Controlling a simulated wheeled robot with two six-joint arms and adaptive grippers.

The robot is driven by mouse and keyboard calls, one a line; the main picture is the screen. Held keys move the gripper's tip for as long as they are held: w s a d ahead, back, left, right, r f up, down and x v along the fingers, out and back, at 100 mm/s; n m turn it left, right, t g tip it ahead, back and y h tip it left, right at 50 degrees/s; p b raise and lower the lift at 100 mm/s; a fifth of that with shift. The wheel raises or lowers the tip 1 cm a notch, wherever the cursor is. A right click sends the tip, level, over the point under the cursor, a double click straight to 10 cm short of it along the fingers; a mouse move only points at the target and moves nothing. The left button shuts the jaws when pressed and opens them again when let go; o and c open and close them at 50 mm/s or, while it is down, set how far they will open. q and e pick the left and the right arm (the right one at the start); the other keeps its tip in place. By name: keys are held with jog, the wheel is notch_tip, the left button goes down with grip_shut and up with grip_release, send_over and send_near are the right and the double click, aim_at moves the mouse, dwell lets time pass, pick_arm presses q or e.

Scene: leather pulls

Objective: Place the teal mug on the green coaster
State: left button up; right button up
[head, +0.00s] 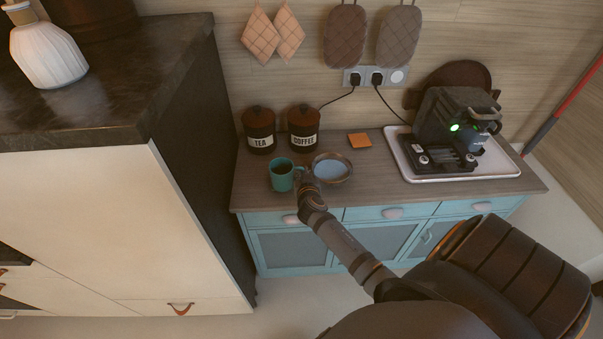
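The teal mug (281,177) stands upright near the front left of the wooden counter. My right gripper (301,179) is at the right side of the mug, between it and a bowl. The gripper is small and mostly hidden behind its own wrist, so I cannot tell whether its fingers are open or shut, or whether they touch the mug. I see no green coaster; an orange square (360,140) lies flat farther back on the counter. My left gripper is not in view.
A bowl with a blue inside (331,168) sits close right of the gripper. Tea (260,130) and coffee (303,128) canisters stand behind the mug. A coffee machine (452,125) stands on a white tray (484,173) at right. A tall cabinet (90,225) borders the left.

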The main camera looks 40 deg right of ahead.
jog(key=shift+o, duration=1)
jog(key=shift+s+a+r, duration=0.1)
jog(key=shift+s+a, duration=0.05)
jog(key=shift+s, duration=0.15)
jog(key=shift+o, duration=1.1)
jog(key=shift+a+r, duration=0.1)
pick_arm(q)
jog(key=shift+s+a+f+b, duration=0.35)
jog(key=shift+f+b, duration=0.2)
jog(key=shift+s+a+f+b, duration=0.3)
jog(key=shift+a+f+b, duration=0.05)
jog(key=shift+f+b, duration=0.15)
pick_arm(e)
jog(key=v, duration=1.2)
